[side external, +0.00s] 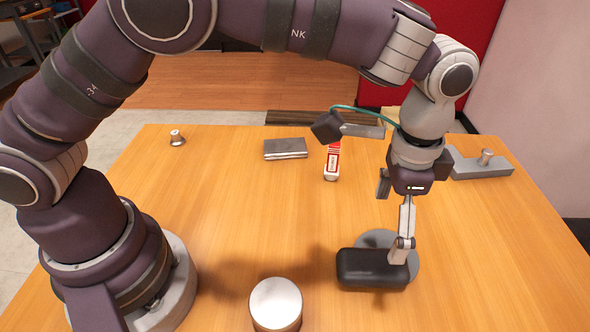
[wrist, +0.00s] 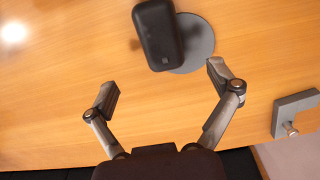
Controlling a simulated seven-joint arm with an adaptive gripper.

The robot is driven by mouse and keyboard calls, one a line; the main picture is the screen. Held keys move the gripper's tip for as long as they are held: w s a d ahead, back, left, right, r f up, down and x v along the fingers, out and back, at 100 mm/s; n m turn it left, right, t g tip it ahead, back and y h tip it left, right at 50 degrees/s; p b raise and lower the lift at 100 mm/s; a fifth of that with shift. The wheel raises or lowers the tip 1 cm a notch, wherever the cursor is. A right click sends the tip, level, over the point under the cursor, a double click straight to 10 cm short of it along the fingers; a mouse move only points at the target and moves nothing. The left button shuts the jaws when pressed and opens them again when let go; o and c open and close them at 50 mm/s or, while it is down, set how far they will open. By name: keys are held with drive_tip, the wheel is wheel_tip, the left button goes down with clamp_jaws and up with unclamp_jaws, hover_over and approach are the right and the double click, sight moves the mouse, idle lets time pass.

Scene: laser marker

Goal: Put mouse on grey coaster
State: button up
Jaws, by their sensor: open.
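The black mouse (side external: 360,265) overlaps the left side of the round grey coaster (side external: 412,266), with a large part of it beyond the coaster's rim. In the wrist view the mouse (wrist: 157,33) lies at the top, and the coaster (wrist: 199,43) shows along its right side. I cannot tell how firmly it rests on the coaster. My gripper (wrist: 164,88) is open and empty, its fingers spread wide, with the mouse ahead of them and not between them. In the side view one fingertip of my gripper (side external: 400,250) hangs low over the mouse's right end; contact is unclear.
A white-topped round can (side external: 276,303) stands at the table's front. A grey flat case (side external: 285,149) and a red-and-white item (side external: 332,162) lie farther back. A small metal knob (side external: 177,137) is back left. A grey block with a peg (side external: 482,166) is back right. The table's left middle is clear.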

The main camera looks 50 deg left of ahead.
drive_tip(key=s+a+r+n+t, duration=0.15)
drive_tip(key=a+r+n, duration=0.25)
drive_tip(key=a+r, duration=0.65)
drive_tip(key=s+a+n+t, duration=0.4)
drive_tip(key=s+a+n, duration=0.1)
drive_tip(key=s+a, duration=0.4)
drive_tip(key=shift+a+f, duration=0.2)
drive_tip(key=shift+a, duration=0.1)
drive_tip(key=shift+o, duration=0.4)
drive_tip(key=shift+s, duration=0.1)
